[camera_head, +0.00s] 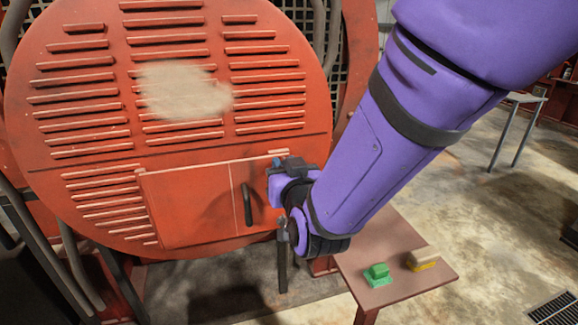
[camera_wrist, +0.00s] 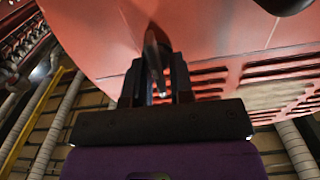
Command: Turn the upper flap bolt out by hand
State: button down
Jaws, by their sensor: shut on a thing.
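The red flap (camera_head: 195,205) is a flat panel low on the round red engine cover, with a black handle (camera_head: 248,203) near its right side. My gripper (camera_head: 279,170) is at the flap's upper right corner. In the wrist view my gripper (camera_wrist: 157,78) has its dark fingers close together against the red surface, with a dark narrow tapered shape (camera_wrist: 152,50) between and beyond them. The upper flap bolt sits where the fingers close and is mostly hidden by them; its thread and how far it stands out cannot be seen.
A dark upright bar (camera_head: 282,265) hangs just below my gripper. A small brown table (camera_head: 395,262) stands at the lower right, carrying a green block (camera_head: 378,275) and a tan-and-yellow brush-like thing (camera_head: 423,259). The floor to the right is open, with a drain grate (camera_head: 553,310).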

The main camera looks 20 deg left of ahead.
jog(key=shift+n, duration=0.5)
jog(key=c, duration=1.3)
grip_release()
jog(key=shift+o, duration=0.2)
jog(key=shift+s, duration=0.1)
jog(key=v, duration=1)
jog(key=shift+s, duration=0.3)
jog(key=shift+w+d, duration=0.1)
jog(key=shift+d, duration=0.1)
